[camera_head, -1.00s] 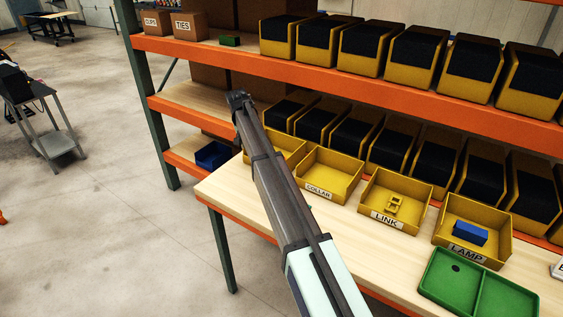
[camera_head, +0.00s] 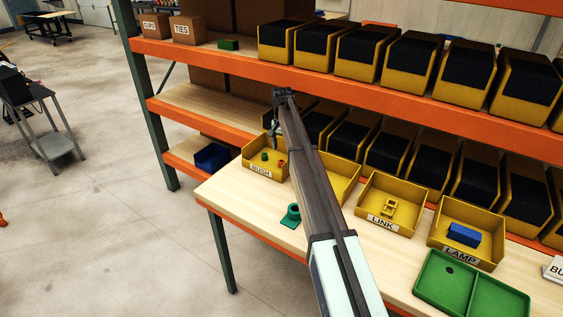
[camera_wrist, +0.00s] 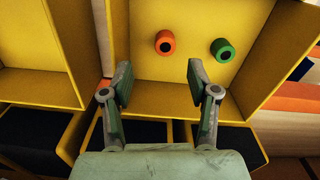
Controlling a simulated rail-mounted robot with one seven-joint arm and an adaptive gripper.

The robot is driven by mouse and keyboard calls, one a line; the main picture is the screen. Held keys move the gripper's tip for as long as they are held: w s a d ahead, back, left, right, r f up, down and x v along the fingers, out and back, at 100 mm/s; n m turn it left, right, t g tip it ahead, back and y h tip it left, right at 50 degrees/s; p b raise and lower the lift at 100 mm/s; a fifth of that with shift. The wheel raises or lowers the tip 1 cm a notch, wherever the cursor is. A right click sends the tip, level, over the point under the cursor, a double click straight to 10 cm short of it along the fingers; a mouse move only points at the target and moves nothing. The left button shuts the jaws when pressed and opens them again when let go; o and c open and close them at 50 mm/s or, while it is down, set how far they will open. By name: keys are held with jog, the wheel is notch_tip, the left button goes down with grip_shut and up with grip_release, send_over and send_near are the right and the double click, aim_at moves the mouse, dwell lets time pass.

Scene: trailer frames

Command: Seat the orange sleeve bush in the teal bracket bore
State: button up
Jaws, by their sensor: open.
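The orange sleeve bush (camera_wrist: 165,42) stands in the yellow BUSH bin with its dark bore facing the wrist camera; it also shows in the head view (camera_head: 282,163). A green bush (camera_wrist: 222,50) stands to its right in the wrist view. My gripper (camera_wrist: 159,72) is open and empty over the bin. In the wrist view the orange bush lies just beyond the gap between the fingertips, apart from both. The teal bracket (camera_head: 291,215) sits on the wooden bench in front of the bins, partly beside my arm. Its bore is hard to make out at this size.
The BUSH bin (camera_head: 250,165) has raised walls. The COLLAR bin is mostly behind my arm. The LINK bin (camera_head: 372,217) and LAMP bin (camera_head: 440,236) stand to its right, with a green tray (camera_head: 466,290) in front. An orange shelf beam (camera_head: 330,92) runs above the bins.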

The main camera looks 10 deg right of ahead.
aim_at(282, 160)
notch_tip(282, 160, down, 2)
jog(key=shift+f, duration=0.2)
jog(key=shift+w+f+p, duration=0.2)
jog(key=shift+f+p, duration=0.45)
jog(key=shift+p, duration=0.15)
jog(key=shift+w+a+f+p, duration=0.15)
jog(key=shift+f+p, duration=0.65)
jog(key=shift+f, duration=1.2)
grip_shut()
